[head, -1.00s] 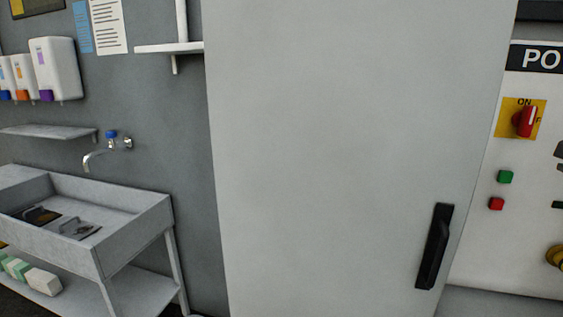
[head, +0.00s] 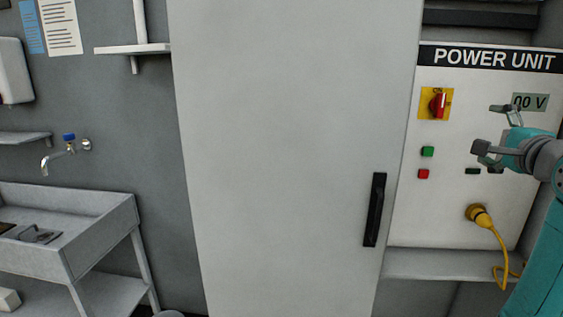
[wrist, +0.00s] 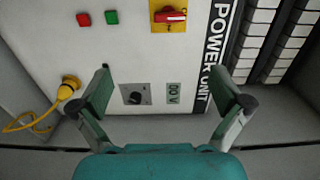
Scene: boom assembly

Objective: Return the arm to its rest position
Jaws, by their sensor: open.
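My gripper (head: 490,128) is at the right of the head view, with its two fingers spread apart and nothing between them. It is in front of the white power unit panel (head: 450,210). The teal arm (head: 545,265) runs down from it along the right edge. In the wrist view my gripper (wrist: 162,85) also shows open and empty, facing the panel. The display reading 00 V (wrist: 174,95) and a dark knob (wrist: 136,94) show between the fingers. The arm's lower part is out of view.
The panel carries a red rotary switch (head: 438,104), a green button (head: 428,151), a red button (head: 423,174) and a yellow plug (head: 479,213) with its cable. A tall grey door (head: 290,150) with a black handle (head: 375,210) stands left of it. A sink (head: 85,230) is at far left.

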